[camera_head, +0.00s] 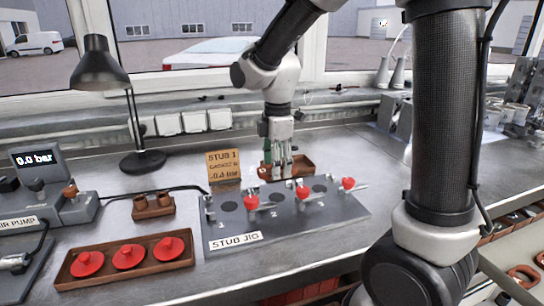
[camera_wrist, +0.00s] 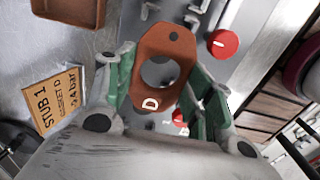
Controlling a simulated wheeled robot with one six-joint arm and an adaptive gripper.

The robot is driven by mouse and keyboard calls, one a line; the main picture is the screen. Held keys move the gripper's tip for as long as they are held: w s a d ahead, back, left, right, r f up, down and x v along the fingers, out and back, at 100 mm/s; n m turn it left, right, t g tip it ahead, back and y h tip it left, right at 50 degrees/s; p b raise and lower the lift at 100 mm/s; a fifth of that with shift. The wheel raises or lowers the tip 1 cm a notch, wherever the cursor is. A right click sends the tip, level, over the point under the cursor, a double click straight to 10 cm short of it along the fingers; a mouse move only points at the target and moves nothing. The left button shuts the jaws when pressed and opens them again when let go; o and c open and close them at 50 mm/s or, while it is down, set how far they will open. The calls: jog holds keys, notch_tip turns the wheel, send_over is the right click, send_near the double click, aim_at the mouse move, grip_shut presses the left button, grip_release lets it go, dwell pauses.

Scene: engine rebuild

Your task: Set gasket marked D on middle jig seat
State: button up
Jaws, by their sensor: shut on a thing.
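The brown gasket marked D (camera_wrist: 146,85) has a large centre hole and a small bolt hole near its far end. My gripper (camera_wrist: 160,88) is shut on it, with a green-padded finger at each side. In the head view my gripper (camera_head: 278,170) points down above the back edge of the grey stub jig (camera_head: 345,208). The jig has three dark round seats in a row. The middle seat (camera_head: 277,197), by number 2, looks empty. Red-knobbed clamps stand beside the seats.
An orange card (camera_head: 223,165) reading STUB 1, gasket D, -0.4 bar stands behind the jig. A brown tray (camera_head: 304,164) lies behind my gripper. A tray with red knobbed discs (camera_head: 70,268), a lamp (camera_head: 150,160) and an air pump (camera_head: 45,205) are left.

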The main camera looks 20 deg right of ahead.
send_over(277, 197)
jog(key=shift+f, duration=2.35)
jog(key=shift+f, duration=1.6)
dwell(0.7)
jog(key=o, duration=1.1)
jog(key=shift+s, duration=0.1)
jog(key=shift+r, duration=0.1)
notch_tip(277, 197, up, 7)
jog(key=shift+r, duration=0.2)
dwell(0.5)
